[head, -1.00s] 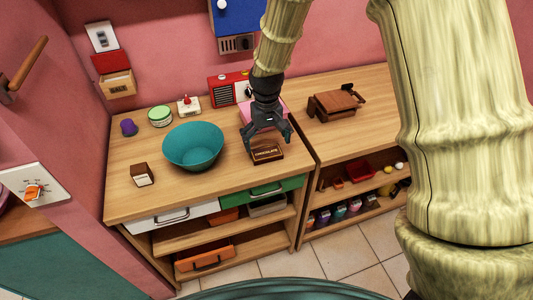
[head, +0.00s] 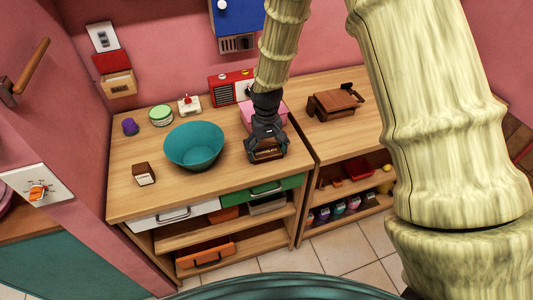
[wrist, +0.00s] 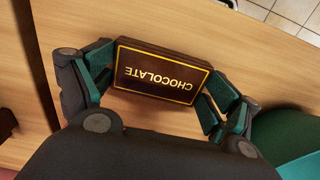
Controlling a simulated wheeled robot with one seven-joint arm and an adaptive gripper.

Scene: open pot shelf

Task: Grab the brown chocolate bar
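The brown chocolate bar (head: 267,154) lies on the wooden counter, right of the teal bowl. In the wrist view its dark top (wrist: 162,75) shows a yellow border and the upside-down word CHOCOLATE. My gripper (head: 267,150) is down over the bar. In the wrist view its fingers (wrist: 158,82) stand at the bar's two short ends, with no clear gap on either side, so it looks shut on the bar. The bar looks to be still at counter level. The gripper body hides part of it in the head view.
The teal bowl (head: 194,146) stands close on the left. A pink box (head: 246,116) and a red radio (head: 227,88) are behind my gripper. A small brown-and-white box (head: 144,174) is farther left. A brown wooden object (head: 334,102) lies on the right counter. The counter's front edge is near.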

